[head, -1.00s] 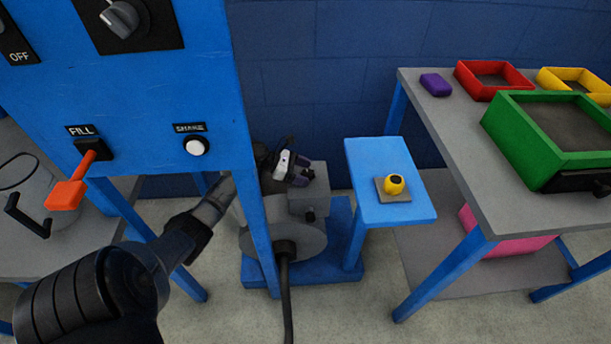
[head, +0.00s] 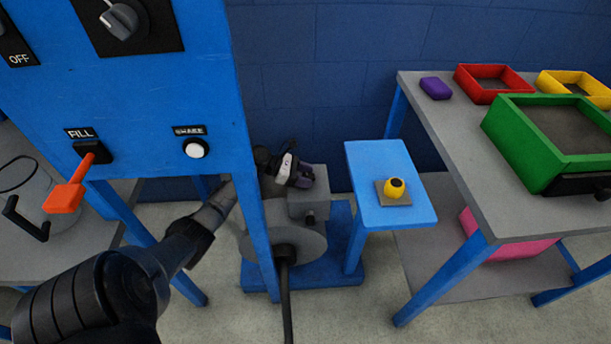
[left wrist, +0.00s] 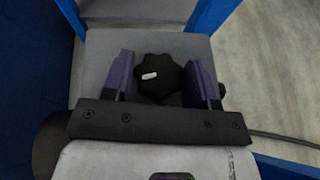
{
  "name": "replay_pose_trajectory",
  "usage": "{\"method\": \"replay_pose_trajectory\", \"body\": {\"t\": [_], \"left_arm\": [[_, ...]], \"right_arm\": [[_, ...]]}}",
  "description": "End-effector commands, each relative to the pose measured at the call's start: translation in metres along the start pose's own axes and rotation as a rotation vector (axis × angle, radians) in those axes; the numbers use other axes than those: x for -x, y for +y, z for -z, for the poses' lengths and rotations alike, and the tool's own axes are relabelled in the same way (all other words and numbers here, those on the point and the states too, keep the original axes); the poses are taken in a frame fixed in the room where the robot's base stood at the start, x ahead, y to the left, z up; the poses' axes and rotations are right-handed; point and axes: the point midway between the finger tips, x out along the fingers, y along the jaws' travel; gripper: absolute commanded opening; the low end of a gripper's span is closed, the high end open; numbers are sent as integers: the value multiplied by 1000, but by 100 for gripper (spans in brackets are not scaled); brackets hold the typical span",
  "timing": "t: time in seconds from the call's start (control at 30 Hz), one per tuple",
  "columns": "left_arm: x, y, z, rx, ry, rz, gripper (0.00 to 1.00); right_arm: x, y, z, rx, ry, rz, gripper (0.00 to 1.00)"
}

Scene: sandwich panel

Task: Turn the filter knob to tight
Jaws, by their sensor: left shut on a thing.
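The filter knob (left wrist: 160,75) is black and lobed, with a short white mark, and sits on top of a grey box (head: 308,204) low behind the blue panel's leg. My left gripper (head: 302,178) reaches behind that leg to the top of the box. In the left wrist view its purple fingers (left wrist: 163,82) stand on either side of the knob, and it is shut on the knob. The white mark lies left of the knob's middle, nearly level. In the head view the fingers hide the knob. My right gripper is not in view.
The blue panel (head: 150,90) and its leg (head: 262,240) stand in front of my left forearm. A blue stand (head: 420,205) with a yellow knob (head: 394,189) is right of the box. A grey table (head: 440,125) with coloured trays is further right.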

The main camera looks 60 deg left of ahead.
Motion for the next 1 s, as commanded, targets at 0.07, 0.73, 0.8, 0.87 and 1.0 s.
{"method": "replay_pose_trajectory", "body": {"t": [0.07, 0.73, 0.8, 0.87, 1.0], "left_arm": [[0, 1, -2, -7, 2, 19, 29], [0, 2, 1, -102, 1, 249, 29], [0, 2, 1, -102, 1, 249, 29], [0, 2, 1, -102, 1, 248, 56], [0, 2, 0, -102, 1, 248, 69]], "right_arm": [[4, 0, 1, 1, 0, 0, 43], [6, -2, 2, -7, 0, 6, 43], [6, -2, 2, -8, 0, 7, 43], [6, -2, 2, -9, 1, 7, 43], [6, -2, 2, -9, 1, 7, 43]]}}
